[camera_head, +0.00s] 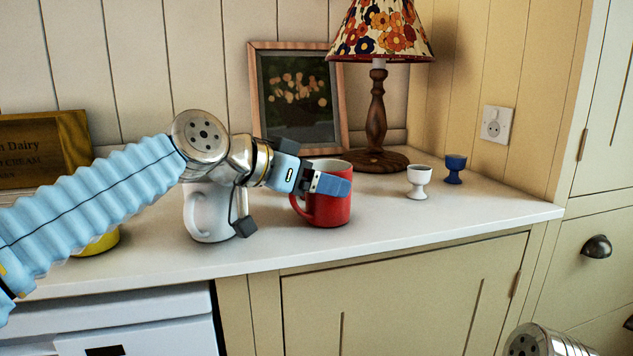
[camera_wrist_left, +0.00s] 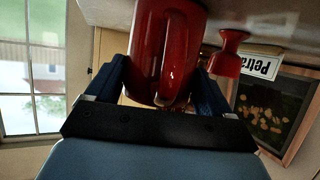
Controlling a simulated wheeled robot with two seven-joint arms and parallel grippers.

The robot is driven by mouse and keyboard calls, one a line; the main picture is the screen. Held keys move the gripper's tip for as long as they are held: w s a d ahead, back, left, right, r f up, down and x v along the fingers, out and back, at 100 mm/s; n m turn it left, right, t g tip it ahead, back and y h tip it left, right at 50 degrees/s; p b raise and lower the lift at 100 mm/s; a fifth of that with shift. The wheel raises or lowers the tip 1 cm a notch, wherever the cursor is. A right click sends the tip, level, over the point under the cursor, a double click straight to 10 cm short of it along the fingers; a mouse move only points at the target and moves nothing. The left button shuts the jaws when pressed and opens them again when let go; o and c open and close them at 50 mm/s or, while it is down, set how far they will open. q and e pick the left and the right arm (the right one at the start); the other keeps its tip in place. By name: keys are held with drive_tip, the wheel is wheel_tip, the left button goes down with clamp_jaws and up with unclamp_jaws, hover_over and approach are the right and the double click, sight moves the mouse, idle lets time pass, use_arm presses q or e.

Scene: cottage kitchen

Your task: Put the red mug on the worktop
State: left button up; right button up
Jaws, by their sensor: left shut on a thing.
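The red mug (camera_head: 328,206) is upright at the worktop's (camera_head: 420,228) front middle in the head view, right of a white mug. Its base looks at or just above the surface; I cannot tell if it touches. My left gripper (camera_head: 322,183) reaches in from the left and is shut on the red mug. In the left wrist view the red mug (camera_wrist_left: 165,50) sits between the two dark fingers, its handle toward the gripper's palm. My right gripper is not in view; only part of my right arm shows at the bottom right.
A white mug (camera_head: 208,212) stands close left, under my arm, with a yellow thing (camera_head: 98,243) beyond it. Behind are a picture frame (camera_head: 297,95) and a lamp (camera_head: 377,110). White (camera_head: 418,182) and blue (camera_head: 455,168) egg cups stand right. The front right worktop is clear.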

use_arm(q)
drive_tip(key=o, duration=1.1)
drive_tip(key=shift+r, duration=0.1)
drive_tip(key=b+v, duration=0.1)
drive_tip(key=v, duration=1.1)
drive_tip(key=shift+a, duration=0.1)
